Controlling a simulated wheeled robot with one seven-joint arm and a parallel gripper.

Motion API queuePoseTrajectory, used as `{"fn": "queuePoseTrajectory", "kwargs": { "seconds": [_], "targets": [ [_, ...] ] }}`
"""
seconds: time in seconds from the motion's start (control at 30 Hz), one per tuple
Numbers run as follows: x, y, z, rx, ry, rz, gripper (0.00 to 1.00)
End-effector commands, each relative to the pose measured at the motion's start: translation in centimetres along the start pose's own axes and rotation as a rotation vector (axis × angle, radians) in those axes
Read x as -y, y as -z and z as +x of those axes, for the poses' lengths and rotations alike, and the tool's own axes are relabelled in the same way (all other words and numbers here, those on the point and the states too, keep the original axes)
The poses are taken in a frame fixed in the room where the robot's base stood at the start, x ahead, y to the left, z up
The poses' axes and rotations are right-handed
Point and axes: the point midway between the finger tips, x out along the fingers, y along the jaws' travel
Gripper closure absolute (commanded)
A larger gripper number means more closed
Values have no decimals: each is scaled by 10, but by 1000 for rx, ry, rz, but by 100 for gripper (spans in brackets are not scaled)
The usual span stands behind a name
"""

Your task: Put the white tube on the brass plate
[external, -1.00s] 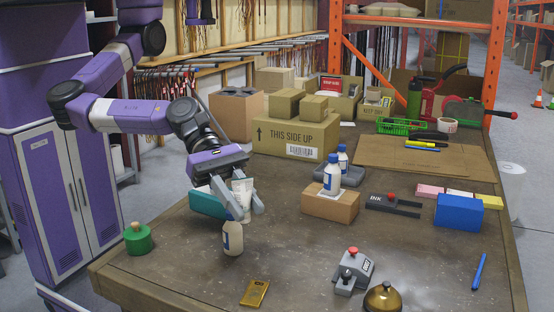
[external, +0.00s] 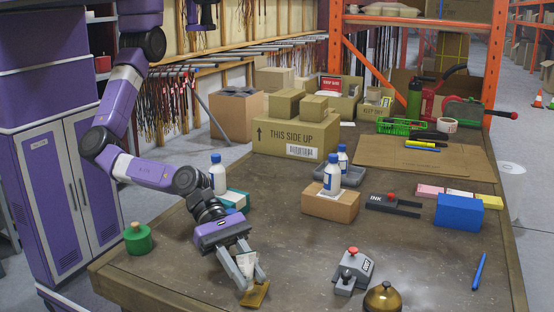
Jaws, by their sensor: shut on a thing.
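My gripper (external: 252,277) is shut on the white tube (external: 247,262), low over the front of the table. The tube stands roughly upright between the fingers, and the fingers partly hide it. The brass plate (external: 256,296) lies flat on the table directly below, its rear part hidden by the fingers and tube. I cannot tell whether the tube touches the plate.
A white blue-capped bottle (external: 218,176) and a teal box (external: 238,199) stand behind my arm. A green weight (external: 138,239) is left; a grey stamper (external: 353,272) and brass bell (external: 383,299) are right.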

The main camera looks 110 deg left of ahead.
Motion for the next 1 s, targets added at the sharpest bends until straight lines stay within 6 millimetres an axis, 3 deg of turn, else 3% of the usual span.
{"fn": "queuePoseTrajectory", "kwargs": {
  "seconds": [0.3, 0.67, 0.7, 0.77, 0.8, 1.0],
  "targets": [
    [-1, 33, 16, -2, -1, 3, 100],
    [0, 36, 17, 0, 1, -1, 100],
    [0, 36, 17, -1, 1, -1, 67],
    [0, 36, 17, -1, 0, 0, 55],
    [0, 36, 17, -1, 1, 0, 51],
    [0, 36, 17, -1, 1, 0, 51]
  ]
}}
